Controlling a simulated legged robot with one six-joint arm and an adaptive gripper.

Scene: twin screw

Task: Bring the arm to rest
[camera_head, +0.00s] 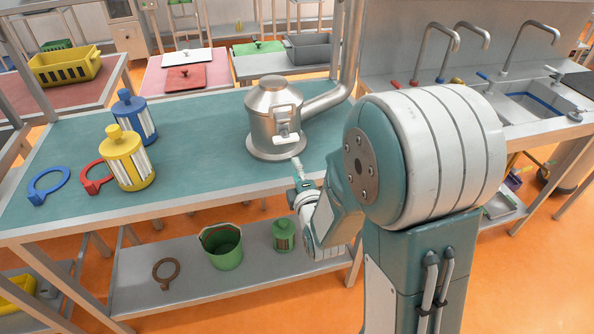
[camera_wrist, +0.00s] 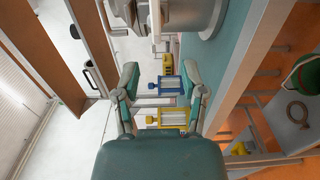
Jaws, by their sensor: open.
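My arm (camera_head: 425,150) is stretched out over the table's front edge, and its large white and teal joint fills the right middle of the head view. My gripper (camera_head: 298,170) is in front of the steel machine (camera_head: 272,115), close to its base. In the wrist view my gripper (camera_wrist: 161,72) has its two fingers spread apart with nothing held between them. The steel machine shows at the top of the wrist view (camera_wrist: 195,14). Whether a fingertip touches it cannot be told.
A blue canister (camera_head: 131,110) and a yellow canister (camera_head: 130,160) stand on the teal table (camera_head: 200,135), with blue (camera_head: 47,183) and red (camera_head: 93,178) rings beside them. The shelf below holds a green bucket (camera_head: 222,250). A sink (camera_head: 530,100) is at right.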

